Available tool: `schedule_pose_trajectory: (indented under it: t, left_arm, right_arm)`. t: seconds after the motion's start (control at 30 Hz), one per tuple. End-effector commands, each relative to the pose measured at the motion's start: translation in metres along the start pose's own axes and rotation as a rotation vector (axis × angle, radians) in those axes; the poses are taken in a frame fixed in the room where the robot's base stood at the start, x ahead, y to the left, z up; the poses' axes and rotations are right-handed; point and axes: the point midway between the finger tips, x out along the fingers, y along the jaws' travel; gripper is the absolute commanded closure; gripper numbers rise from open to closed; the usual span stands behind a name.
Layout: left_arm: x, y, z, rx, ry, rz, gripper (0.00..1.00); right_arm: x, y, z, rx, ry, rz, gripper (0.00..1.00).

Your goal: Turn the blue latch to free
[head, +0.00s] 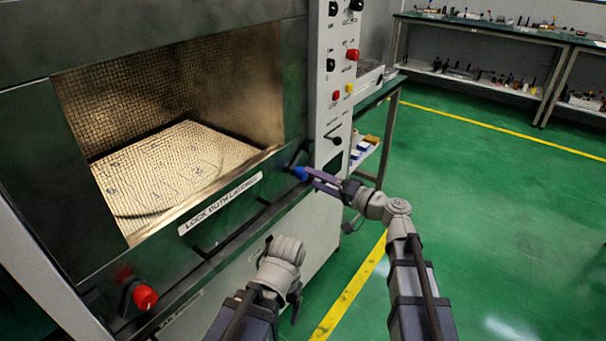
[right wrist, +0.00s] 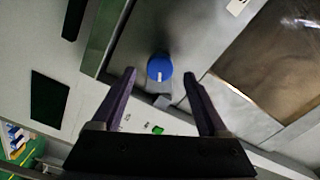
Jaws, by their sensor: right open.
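The blue latch (head: 300,173) is a round knob at the lower right of the microwave generator's door front. In the right wrist view the blue latch (right wrist: 160,66) shows a short white mark on its face, on the side toward my gripper. My right gripper (head: 321,182) is beside the latch in the head view, with its purple fingers pointing at it. In the right wrist view the right gripper (right wrist: 159,78) is open, its fingertips spread to either side of the knob with gaps. My left wrist shows at the bottom middle, but I cannot make out its fingers.
A red knob (head: 145,297) sits at the lower left of the front. A label (head: 220,203) reads "LOCK BOTH LATCHES". A control panel (head: 334,90) with several knobs and buttons rises above the blue latch. Green floor (head: 480,200) is clear to the right; benches stand behind.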

Motion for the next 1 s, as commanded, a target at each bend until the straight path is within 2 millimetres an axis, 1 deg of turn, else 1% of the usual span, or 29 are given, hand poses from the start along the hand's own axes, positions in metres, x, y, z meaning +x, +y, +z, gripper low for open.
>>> schedule_pose_trajectory:
  t: [0.03, 0.1, 0.3, 0.43, 0.7, 0.77, 1.0]
  left_arm:
    - [0.000, 0.000, 0.000, 0.000, 0.000, 0.000, 0.23]
    - [0.000, 0.000, 0.000, 0.000, 0.000, 0.000, 0.23]
    - [0.000, 0.000, 0.000, 0.000, 0.000, 0.000, 0.23]
    - [0.000, 0.000, 0.000, 0.000, 0.000, 0.000, 0.23]
    - [0.000, 0.000, 0.000, 0.000, 0.000, 0.000, 0.23]
    - [0.000, 0.000, 0.000, 0.000, 0.000, 0.000, 0.23]
    - [0.000, 0.000, 0.000, 0.000, 0.000, 0.000, 0.23]
  right_arm:
    - [0.010, 0.001, -0.001, 0.000, -0.003, -0.001, 0.23]
    - [0.021, 0.001, -0.001, 0.000, -0.003, -0.001, 0.23]
    - [0.042, 0.001, 0.000, 0.000, -0.002, 0.000, 0.23]
    - [0.047, 0.000, 0.000, 0.000, -0.002, 0.000, 0.23]
    - [0.048, 0.000, 0.000, 0.000, -0.001, 0.001, 0.23]
    - [0.048, 0.000, 0.000, 0.000, -0.001, 0.001, 0.29]
    - [0.048, 0.000, 0.000, 0.000, -0.001, 0.001, 0.56]
